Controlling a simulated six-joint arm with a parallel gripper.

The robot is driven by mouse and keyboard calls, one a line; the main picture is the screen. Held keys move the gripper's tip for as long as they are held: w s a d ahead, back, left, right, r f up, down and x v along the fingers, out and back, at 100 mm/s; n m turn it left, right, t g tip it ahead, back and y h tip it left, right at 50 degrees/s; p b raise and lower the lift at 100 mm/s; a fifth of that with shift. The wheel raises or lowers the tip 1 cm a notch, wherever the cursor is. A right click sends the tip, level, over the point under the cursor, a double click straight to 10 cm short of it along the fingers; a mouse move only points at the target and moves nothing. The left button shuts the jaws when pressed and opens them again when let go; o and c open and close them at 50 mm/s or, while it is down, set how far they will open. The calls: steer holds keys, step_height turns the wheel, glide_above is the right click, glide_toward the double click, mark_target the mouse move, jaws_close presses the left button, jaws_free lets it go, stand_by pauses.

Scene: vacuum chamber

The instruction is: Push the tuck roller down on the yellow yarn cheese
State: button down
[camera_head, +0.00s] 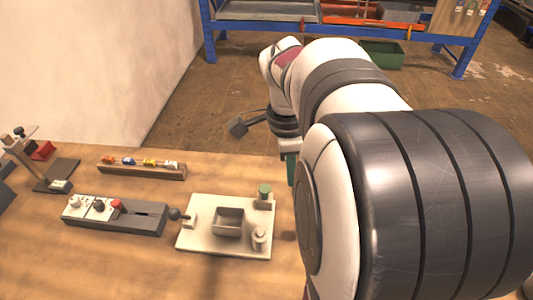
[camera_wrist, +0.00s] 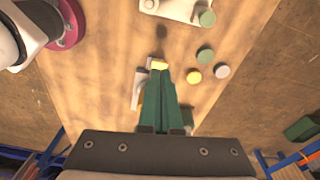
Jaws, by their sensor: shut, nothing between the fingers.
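My gripper (camera_wrist: 160,72) is shut, its green fingers together and empty, pointing down toward the wooden table in the wrist view. A small yellow piece (camera_wrist: 158,66) shows right at the fingertips; it may be the yellow yarn cheese, but most of it is hidden. A pale grey bracket-like part (camera_wrist: 138,90) stands just left of the fingers; I cannot tell whether it is the tuck roller. Whether the fingertips touch either part is unclear. A separate yellow disc (camera_wrist: 194,77) lies right of the fingers. In the head view my arm hides most of this area.
A green disc (camera_wrist: 205,55) and a white disc (camera_wrist: 221,71) lie near the yellow disc. A cream plate (camera_head: 188,241) with a square box (camera_head: 228,221), a dark slide block (camera_head: 140,218) and a rack of small coloured pieces (camera_head: 142,171) stand on the left.

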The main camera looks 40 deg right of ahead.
steer(key=r, duration=0.4)
steer(key=shift+w+a+r, duration=0.15)
steer(key=shift+a, duration=0.05)
stand_by(0.6)
steer(key=s+a+f+n+y, duration=0.1)
steer(key=s+a+f+n, duration=0.1)
steer(key=a+n, duration=0.4)
steer(key=s+a+f+n+y, duration=0.1)
steer(key=s+a+f+n, duration=0.2)
steer(key=s+a+n, duration=0.2)
steer(key=s+a+f+n, duration=0.2)
steer(key=s+a+n, duration=0.2)
steer(key=a+n, duration=0.5)
steer(key=shift+a+f+t+y, duration=0.3)
steer(key=shift+a+y, duration=0.1)
steer(key=shift+a, duration=0.7)
